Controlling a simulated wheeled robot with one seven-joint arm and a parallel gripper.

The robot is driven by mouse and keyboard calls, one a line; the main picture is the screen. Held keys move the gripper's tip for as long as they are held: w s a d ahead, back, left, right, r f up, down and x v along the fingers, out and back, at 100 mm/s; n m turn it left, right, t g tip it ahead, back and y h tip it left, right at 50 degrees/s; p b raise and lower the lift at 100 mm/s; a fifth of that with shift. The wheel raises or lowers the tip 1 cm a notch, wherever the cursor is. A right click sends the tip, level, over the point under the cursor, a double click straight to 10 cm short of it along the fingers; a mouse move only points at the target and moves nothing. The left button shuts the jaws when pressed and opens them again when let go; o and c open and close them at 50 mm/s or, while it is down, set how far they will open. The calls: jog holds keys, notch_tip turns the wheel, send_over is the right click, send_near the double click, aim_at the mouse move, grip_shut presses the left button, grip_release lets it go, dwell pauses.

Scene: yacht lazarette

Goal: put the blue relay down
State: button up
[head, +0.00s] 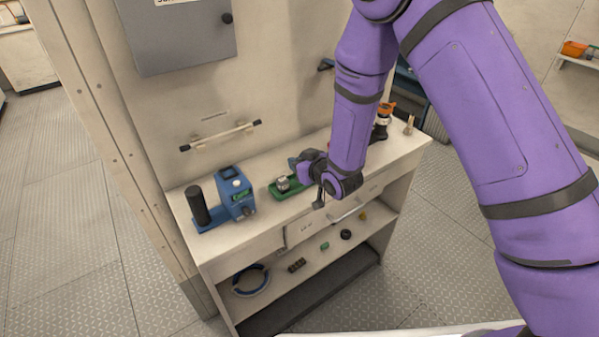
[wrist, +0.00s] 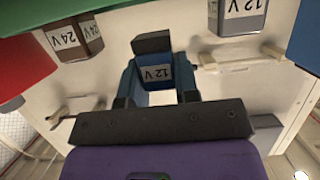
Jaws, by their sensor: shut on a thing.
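The blue relay (wrist: 157,72), with an upside-down 12 V label, is between the fingers of my gripper (wrist: 154,97) in the wrist view. My gripper is shut on it. In the head view my gripper (head: 308,170) is over the worktop, by the right end of the green tray (head: 291,191), and a little of the blue relay (head: 293,162) shows at its left. My wrist hides the rest of it. Whether the relay touches anything below cannot be told.
A grey block (head: 283,184) stands on the green tray. A blue device (head: 236,195) with a black cylinder (head: 199,206) is left of it. A black and orange item (head: 383,120) stands at the far right. A rail (head: 220,135) is on the wall. The lower shelf (head: 320,261) holds small parts.

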jog(key=shift+f, duration=1.8)
jog(key=o, duration=0.9)
jog(key=shift+f, duration=0.1)
jog(key=v, duration=1.2)
